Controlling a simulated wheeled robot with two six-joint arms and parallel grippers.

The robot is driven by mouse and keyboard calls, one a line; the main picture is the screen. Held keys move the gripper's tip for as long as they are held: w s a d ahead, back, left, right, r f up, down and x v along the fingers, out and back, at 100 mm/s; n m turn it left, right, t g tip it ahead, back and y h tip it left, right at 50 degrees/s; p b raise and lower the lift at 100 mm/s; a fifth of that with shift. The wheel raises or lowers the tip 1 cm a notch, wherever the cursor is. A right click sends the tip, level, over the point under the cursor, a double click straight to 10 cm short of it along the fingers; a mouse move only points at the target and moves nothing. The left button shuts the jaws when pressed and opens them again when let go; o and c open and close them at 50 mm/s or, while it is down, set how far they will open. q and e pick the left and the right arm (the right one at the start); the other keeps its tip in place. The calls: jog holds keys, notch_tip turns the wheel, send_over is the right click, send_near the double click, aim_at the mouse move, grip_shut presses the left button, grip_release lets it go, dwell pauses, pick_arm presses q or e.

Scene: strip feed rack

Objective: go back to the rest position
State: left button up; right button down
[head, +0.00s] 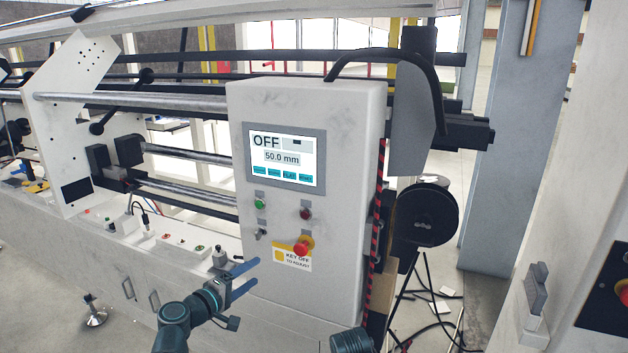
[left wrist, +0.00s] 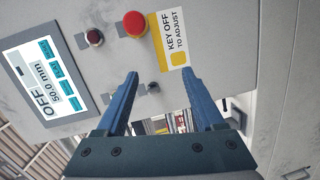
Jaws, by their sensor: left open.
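My left gripper (head: 257,272) is open and empty in the head view, in front of the lower left part of the white control box (head: 340,150). Its two blue fingers point right and upward, below the key switch (head: 262,234). In the left wrist view the open fingers (left wrist: 160,75) are spread with nothing between them, facing the panel. The key switch shows between them there, small and unclear. The screen (head: 285,158) reads OFF and 50.0 mm.
The panel carries a green button (head: 260,204), a dark red button (head: 306,213), a red emergency knob (head: 302,249) and a yellow KEY OFF label (head: 292,258). A black disc (head: 427,213) stands right of the box. Rollers (head: 130,103) run left. Open floor (head: 40,320) lies at lower left.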

pick_arm(q)
jog(key=s+d+f+m+g+y+p, duration=0.1)
jog(key=s+d+f+m+g+p, duration=0.35)
jog(key=d, duration=0.45)
jog(key=s+d+f+m+g+p, duration=0.1)
jog(key=s+d+f+m+g, duration=0.2)
jog(key=s+d+m+g, duration=0.4)
jog(key=s+a+f+m+g+y+p, duration=0.1)
jog(key=s+m+g+y+p, duration=0.2)
jog(key=s+y, duration=0.5)
jog(key=shift+s+a+f+p, duration=0.15)
jog(key=shift+s+p, duration=0.3)
jog(key=shift+s, duration=1)
jog(key=shift+g, duration=0.25)
